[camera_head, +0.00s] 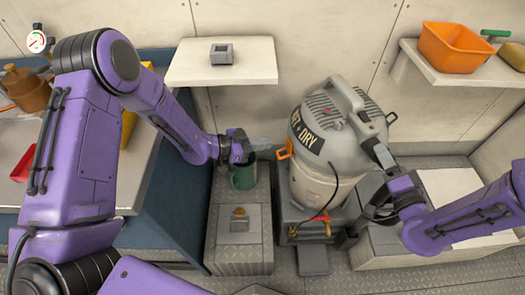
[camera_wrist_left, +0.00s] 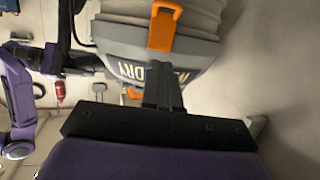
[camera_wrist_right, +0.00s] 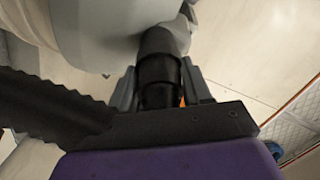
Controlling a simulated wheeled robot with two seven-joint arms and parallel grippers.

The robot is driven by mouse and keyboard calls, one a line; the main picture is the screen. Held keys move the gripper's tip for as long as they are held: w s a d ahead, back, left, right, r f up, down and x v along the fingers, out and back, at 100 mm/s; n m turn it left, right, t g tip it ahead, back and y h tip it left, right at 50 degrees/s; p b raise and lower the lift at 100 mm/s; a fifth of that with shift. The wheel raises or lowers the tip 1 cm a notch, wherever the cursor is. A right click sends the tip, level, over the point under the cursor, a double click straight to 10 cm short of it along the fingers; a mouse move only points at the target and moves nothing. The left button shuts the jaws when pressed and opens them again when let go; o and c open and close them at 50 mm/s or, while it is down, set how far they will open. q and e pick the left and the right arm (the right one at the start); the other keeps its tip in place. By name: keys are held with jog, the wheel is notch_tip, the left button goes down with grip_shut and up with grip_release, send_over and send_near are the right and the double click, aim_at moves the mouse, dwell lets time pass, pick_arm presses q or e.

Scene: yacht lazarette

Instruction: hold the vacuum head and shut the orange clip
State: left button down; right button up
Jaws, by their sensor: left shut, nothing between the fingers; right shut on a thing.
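The vacuum (camera_head: 340,125) stands upright, with a grey "WET+DRY" head on a pale drum. An orange clip (camera_head: 285,153) stands out from its left side; it also shows in the left wrist view (camera_wrist_left: 163,30). Whether it is latched is unclear. My right gripper (camera_head: 379,154) is shut on the black hose cuff (camera_wrist_right: 158,65) at the head's right side.
A green mug (camera_head: 243,176) stands just below my left gripper. A shelf (camera_head: 190,65) with a grey block is above. An orange bin (camera_head: 452,47) is on the right shelf. A blue-sided counter (camera_head: 172,190) bounds the left.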

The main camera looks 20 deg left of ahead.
pick_arm(q)
notch_tip(320, 180, up, 3)
jog(key=shift+r, duration=0.2)
pick_arm(e)
jog(key=o, duration=1.4)
jog(key=shift+c, duration=0.2)
